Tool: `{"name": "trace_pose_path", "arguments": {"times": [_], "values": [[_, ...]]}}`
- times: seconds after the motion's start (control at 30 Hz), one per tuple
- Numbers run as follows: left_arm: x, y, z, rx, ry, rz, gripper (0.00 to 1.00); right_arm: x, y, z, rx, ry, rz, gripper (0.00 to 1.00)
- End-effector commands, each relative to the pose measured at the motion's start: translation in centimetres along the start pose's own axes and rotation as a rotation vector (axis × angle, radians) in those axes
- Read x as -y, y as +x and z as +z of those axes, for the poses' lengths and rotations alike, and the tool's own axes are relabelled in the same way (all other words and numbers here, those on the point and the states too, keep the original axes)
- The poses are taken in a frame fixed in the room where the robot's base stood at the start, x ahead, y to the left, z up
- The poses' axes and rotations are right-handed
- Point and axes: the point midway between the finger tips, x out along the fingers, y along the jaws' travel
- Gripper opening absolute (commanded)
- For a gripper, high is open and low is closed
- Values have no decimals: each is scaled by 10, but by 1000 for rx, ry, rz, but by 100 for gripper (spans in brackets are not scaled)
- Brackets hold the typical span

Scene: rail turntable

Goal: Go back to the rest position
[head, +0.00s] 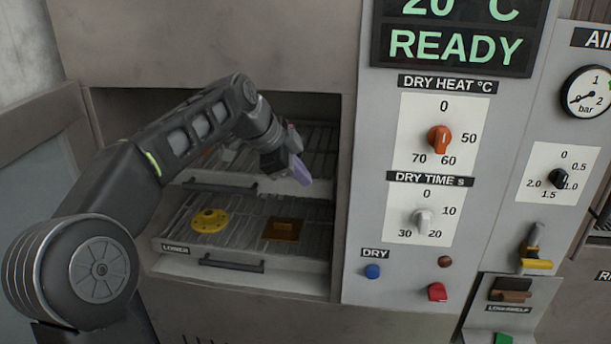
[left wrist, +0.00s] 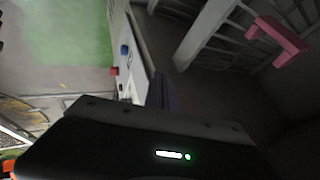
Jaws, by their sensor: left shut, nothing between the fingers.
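My left arm reaches from the left across the open drying cabinet in the head view. My left gripper (head: 300,172) is shut and empty at the cabinet opening, in front of the upper rack (head: 318,145), with its purple fingers pointing to the lower right. In the left wrist view the purple fingers (left wrist: 166,92) show dark beside the panel. My right gripper is in neither view. No marker of a rest position shows.
The pulled-out lower tray (head: 205,262) holds a yellow round part (head: 209,220) and a brown square piece (head: 283,230). A pink bracket (left wrist: 278,42) shows at the rack in the left wrist view. The control panel (head: 365,225) with knobs stands right of the opening.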

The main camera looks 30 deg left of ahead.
Motion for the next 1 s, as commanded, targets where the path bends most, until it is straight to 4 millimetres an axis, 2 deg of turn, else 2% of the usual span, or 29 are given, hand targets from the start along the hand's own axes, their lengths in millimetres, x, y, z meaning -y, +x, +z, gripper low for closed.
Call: {"name": "trace_pose_path", "arguments": {"times": [0.23,0.33,0.47,0.57,0.67,0.7,0.77,0.8,0.87,0.9,0.97,1.0], "values": [[0,1,0,0,-1,1,0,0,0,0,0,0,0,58],[-3,11,1,0,-17,8,0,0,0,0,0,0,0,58],[-16,49,3,0,-80,40,0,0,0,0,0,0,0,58],[-38,98,6,3,-170,80,0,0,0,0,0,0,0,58],[-75,160,10,14,-292,130,0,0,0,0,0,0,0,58],[-94,185,12,21,-346,152,0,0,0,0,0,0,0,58],[-128,222,16,37,-432,186,0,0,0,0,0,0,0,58],[-153,244,19,50,-490,209,0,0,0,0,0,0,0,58],[-192,275,23,71,-576,240,0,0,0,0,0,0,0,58],[-221,292,27,89,-634,260,0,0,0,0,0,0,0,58],[-265,315,32,118,-722,289,0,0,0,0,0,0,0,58],[-296,327,37,140,-780,308,0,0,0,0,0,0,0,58]]}}
